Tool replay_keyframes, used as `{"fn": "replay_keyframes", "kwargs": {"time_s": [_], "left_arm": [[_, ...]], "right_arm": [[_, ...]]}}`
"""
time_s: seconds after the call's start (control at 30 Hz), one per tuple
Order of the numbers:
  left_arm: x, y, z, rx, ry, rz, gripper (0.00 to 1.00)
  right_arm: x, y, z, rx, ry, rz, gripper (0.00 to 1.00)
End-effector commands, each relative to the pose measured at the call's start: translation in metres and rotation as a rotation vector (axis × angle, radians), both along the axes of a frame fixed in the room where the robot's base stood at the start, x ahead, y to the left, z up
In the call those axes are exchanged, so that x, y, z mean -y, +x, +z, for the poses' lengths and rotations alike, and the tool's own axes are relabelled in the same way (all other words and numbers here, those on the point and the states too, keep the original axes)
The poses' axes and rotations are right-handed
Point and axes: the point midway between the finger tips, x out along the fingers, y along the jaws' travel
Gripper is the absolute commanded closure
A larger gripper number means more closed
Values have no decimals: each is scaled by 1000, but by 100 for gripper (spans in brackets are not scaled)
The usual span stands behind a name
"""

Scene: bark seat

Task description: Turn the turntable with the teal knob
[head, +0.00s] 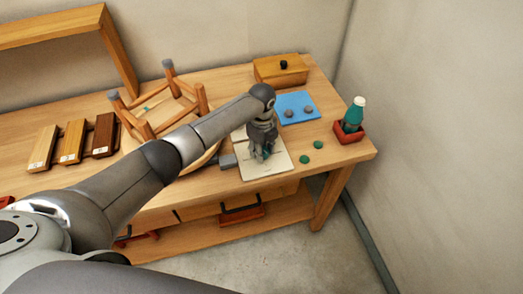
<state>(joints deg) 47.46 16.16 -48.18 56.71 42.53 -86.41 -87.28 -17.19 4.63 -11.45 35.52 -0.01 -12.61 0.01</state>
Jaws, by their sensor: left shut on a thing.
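The turntable (212,155) is a round light-wood disc on the workbench, mostly hidden by my left arm and the stool. An upturned wooden stool (203,98) with grey-capped legs stands on it. My left gripper (262,157) points down over a pale square board (277,168), right of the turntable. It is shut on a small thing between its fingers. A bit of blue-teal shows there, but the fingers hide most of it, so I cannot tell whether it is the teal knob. My right gripper is not in view.
A blue mat (297,105) with grey round pieces lies behind the gripper. Two green discs (318,145) lie to its right. A teal bottle (355,113) stands in a red holder (347,133) near the right edge.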

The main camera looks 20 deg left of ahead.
Motion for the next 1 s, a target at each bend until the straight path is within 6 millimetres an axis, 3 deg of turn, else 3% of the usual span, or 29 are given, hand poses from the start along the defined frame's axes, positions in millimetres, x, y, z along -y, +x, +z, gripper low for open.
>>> {"fn": "replay_keyframes", "kwargs": {"time_s": [0.5,1.0], "left_arm": [[2,3,1,5,-1,-420,90],[2,3,2,4,-1,-561,90]], "right_arm": [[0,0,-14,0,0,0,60],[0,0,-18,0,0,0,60]]}}
